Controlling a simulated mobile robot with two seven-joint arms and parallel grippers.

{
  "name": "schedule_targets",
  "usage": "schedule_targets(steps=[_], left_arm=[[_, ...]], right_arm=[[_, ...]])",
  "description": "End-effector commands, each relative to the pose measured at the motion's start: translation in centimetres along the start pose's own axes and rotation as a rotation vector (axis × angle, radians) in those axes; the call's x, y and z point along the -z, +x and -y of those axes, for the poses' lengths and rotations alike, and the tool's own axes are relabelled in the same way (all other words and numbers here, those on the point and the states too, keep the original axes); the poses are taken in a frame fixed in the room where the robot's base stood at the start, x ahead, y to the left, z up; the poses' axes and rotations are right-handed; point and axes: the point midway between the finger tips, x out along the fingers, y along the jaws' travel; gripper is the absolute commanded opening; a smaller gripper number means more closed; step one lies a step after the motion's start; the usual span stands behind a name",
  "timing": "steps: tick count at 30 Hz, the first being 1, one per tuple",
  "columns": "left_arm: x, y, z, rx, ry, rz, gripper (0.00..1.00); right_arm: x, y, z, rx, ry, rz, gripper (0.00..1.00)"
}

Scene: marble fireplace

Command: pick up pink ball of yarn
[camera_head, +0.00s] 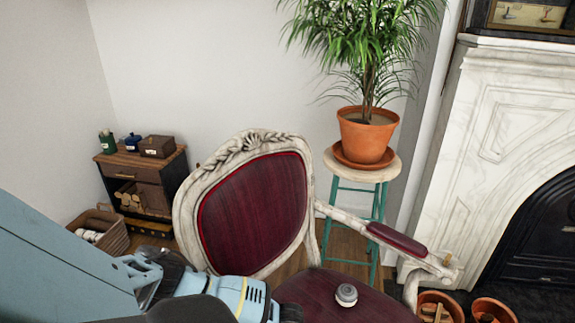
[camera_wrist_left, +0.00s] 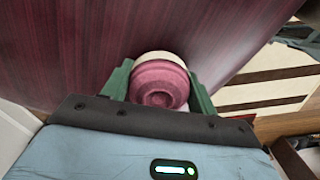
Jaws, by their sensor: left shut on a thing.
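The pink ball of yarn (camera_wrist_left: 158,88) shows in the left wrist view as a round pink thing with ringed sides and a cream-coloured top edge. It sits between the two green fingers of my left gripper (camera_wrist_left: 160,80), which is shut on it. The dark red, striped upholstery (camera_wrist_left: 60,50) of the chair lies beyond it; I cannot tell whether the ball still touches it. In the head view my left arm reaches in over the chair, and neither the fingers nor the ball can be made out. My right gripper is not in view.
The carved chair back (camera_head: 250,210) and a padded armrest (camera_head: 398,240) rise around the seat. A small grey round thing (camera_head: 346,294) lies on the seat. A potted plant (camera_head: 366,135) stands on a teal-legged stool (camera_head: 362,174) behind. The marble fireplace (camera_head: 500,120) is at right.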

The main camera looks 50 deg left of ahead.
Motion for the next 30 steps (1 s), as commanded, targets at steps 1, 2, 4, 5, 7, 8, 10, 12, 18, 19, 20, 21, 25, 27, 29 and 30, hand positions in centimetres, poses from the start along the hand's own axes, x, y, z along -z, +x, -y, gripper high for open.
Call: schedule_targets(steps=[1,2,4,5,7,8,10,12,18,19,20,21,25,27,29,30], left_arm=[[0.0,-0.2,0.0,-0.001,0.000,0.000,0.35],[0.0,-0.3,-0.1,-0.001,0.000,0.000,0.35],[0.1,-1.0,-0.1,-0.002,0.000,0.000,0.35],[0.0,-1.4,-0.1,-0.003,0.000,0.001,0.35],[0.0,-2.5,-0.1,-0.003,0.000,0.001,0.35],[0.0,-3.1,-0.1,-0.004,0.000,0.001,0.35],[0.0,-4.5,-0.1,-0.004,0.000,0.002,0.35],[0.0,-5.9,-0.1,-0.004,0.000,0.002,0.35],[0.0,-8.8,-0.1,-0.003,0.001,0.002,0.35],[-0.1,-9.1,-0.1,-0.002,0.001,0.002,0.35],[0.0,-9.4,-0.1,-0.002,0.001,0.001,0.35],[0.0,-9.6,0.0,-0.001,0.000,0.001,0.35],[0.0,-10.0,0.0,0.000,0.000,0.001,0.35],[-0.1,-10.1,0.0,0.000,0.003,0.001,0.35],[-0.2,-10.3,0.1,0.000,0.018,0.001,0.35],[-0.3,-10.6,0.2,-0.001,0.039,0.001,0.35]], right_arm=[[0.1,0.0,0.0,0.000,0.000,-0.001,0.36],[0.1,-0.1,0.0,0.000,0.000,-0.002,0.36],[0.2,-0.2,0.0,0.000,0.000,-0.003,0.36],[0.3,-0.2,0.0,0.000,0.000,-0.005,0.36],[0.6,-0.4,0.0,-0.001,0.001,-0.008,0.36],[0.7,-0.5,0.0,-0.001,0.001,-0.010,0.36],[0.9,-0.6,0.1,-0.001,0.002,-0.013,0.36],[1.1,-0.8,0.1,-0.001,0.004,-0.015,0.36],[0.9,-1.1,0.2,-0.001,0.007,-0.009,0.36],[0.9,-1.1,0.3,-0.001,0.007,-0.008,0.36],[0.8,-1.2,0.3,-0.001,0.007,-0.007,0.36],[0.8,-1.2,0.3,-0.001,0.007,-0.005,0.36],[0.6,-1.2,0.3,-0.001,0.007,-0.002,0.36],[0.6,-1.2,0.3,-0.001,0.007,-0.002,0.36],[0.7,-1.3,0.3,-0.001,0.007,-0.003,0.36],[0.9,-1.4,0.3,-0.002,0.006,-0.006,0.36]])
